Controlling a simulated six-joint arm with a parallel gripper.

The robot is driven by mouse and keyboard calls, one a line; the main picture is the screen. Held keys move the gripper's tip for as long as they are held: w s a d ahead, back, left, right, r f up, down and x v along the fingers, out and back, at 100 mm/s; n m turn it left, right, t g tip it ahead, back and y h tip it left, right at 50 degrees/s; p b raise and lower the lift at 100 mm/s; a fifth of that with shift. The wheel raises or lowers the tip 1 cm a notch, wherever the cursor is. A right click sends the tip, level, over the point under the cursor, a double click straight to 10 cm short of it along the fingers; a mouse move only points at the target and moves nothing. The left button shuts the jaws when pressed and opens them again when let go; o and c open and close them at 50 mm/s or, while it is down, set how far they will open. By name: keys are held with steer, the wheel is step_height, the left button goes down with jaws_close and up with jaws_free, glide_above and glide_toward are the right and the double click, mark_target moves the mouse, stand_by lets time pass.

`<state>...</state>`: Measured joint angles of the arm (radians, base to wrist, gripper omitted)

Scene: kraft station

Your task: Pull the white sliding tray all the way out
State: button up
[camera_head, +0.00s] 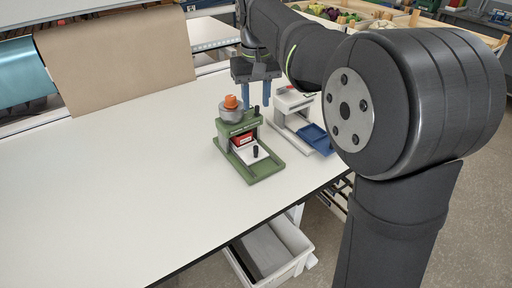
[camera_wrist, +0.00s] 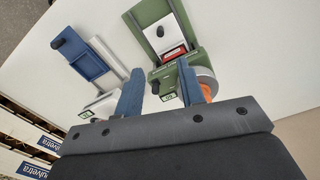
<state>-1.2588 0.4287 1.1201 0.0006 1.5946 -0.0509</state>
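The white sliding tray (camera_head: 249,158) sits low in a green station (camera_head: 265,172), between its base rails. A black upright knob (camera_head: 256,151) stands on the tray. A red block (camera_head: 243,140) shows behind it, under the green head. In the wrist view the white tray (camera_wrist: 170,40) and its knob (camera_wrist: 160,31) show beyond the fingertips. My gripper (camera_head: 258,104) has two blue fingers, open and empty. It hangs above and behind the green station, apart from the tray and its knob. The tray's rear part is hidden under the station's head.
A white station with a blue tray (camera_head: 314,138) stands close on the right. A grey cup with an orange top (camera_head: 231,103) is on the green station's left. The white table (camera_head: 110,190) is clear to the left. A grey bin (camera_head: 270,252) is below the front edge.

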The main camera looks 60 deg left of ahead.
mark_target(256, 147)
step_height(256, 147, down, 16)
steer(key=shift+f, duration=0.25)
steer(key=shift+c, duration=0.3)
jaws_close()
